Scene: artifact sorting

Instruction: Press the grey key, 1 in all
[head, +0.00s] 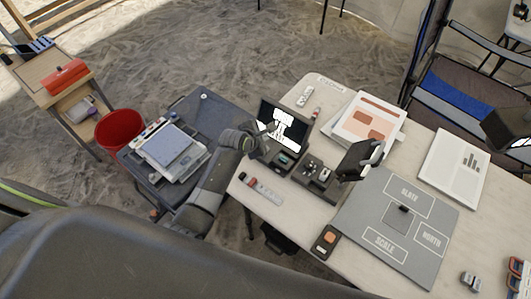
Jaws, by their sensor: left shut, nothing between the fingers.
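My left gripper (268,140) is shut and empty. It is in front of a dark device with a lit screen (286,121), at the table's left end. The device's dark base (283,165) carries a small teal item, partly beside my gripper. A dark handheld pad (325,242) with an orange patch lies at the table's front edge, well to the right of and nearer than my gripper. No grey key can be told apart for certain at this size. My right gripper is not in view.
A dark tray with small parts (317,177) and an upright dark device (360,160) stand right of the screen. A grey sorting mat (370,215) covers the table's middle. Printed sheets (368,122) lie behind. A red bucket (119,130) stands at the left.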

